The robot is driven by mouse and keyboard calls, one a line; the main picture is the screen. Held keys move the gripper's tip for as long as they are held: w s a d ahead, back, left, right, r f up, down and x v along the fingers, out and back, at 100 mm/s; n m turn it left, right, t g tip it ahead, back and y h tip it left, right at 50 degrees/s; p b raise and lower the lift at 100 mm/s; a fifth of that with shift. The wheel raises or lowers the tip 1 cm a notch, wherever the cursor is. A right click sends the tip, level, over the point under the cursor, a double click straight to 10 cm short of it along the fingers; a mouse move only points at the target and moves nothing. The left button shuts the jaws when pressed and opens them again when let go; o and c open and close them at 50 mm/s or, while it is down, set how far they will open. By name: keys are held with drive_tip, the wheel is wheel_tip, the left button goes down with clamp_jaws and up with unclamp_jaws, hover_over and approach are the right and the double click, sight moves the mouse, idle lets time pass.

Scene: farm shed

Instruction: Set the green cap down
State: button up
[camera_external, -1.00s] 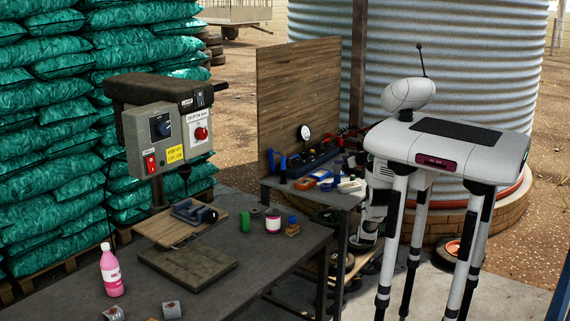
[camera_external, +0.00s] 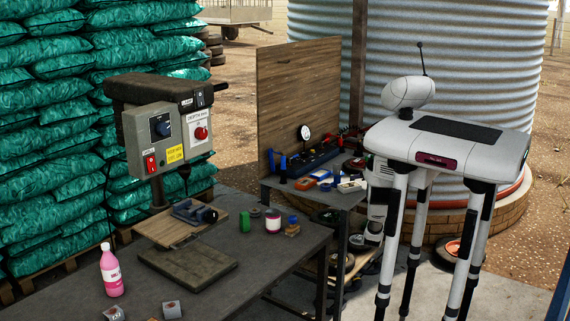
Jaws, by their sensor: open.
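A small green upright piece (camera_external: 245,222) stands on the dark workbench (camera_external: 300,243), near its back edge. It is the only clearly green small thing on the bench; it is too small to tell for sure that it is the green cap. My gripper cannot be made out; part of my white arm shows behind my body at the right end of the side table, and its end is hidden.
A side table (camera_external: 315,199) behind is crowded with tools. A wooden board (camera_external: 300,90) stands upright behind it.

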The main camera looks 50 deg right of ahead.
drive_tip(key=p+x, duration=0.1)
drive_tip(key=x, duration=0.4)
drive_tip(key=shift+d, duration=0.15)
clamp_jaws()
